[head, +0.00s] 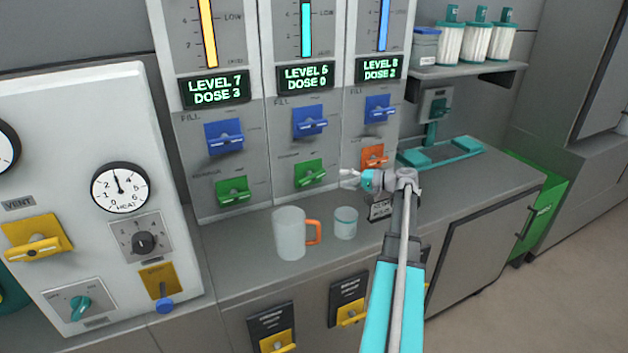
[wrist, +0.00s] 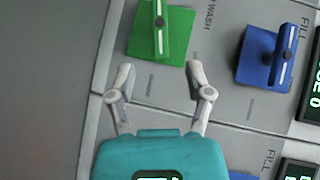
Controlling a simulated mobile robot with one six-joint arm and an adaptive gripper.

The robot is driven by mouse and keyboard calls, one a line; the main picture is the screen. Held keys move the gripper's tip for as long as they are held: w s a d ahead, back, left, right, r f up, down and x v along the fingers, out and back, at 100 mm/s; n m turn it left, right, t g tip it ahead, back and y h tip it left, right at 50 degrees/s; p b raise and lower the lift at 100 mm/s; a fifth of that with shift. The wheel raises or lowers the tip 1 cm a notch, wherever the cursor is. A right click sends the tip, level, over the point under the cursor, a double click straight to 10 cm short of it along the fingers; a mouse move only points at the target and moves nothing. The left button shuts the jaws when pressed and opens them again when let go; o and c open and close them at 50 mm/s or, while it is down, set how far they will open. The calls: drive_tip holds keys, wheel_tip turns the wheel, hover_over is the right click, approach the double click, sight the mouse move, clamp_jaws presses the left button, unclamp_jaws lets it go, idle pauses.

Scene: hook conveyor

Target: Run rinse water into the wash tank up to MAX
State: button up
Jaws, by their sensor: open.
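Three tank panels stand on the wall, each with a gauge, display, blue FILL valve and lower valve. The middle display (head: 306,77) reads DOSE 0, its level digit seems 5 or 6, and its gauge (head: 306,28) is cyan. MAX marks are out of view.
The left display (head: 215,88) reads LEVEL 7 DOSE 3, the right (head: 381,68) LEVEL 8 DOSE 2. An orange valve (head: 374,157) is near my gripper. A mug (head: 289,235) and a cup (head: 345,223) stand on the counter below. A heater panel (head: 85,130) is left.

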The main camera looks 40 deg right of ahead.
sight(315, 179)
drive_tip(key=b+x, duration=0.2)
drive_tip(key=x, duration=1)
drive_tip(key=shift+s, duration=0.1)
clamp_jaws()
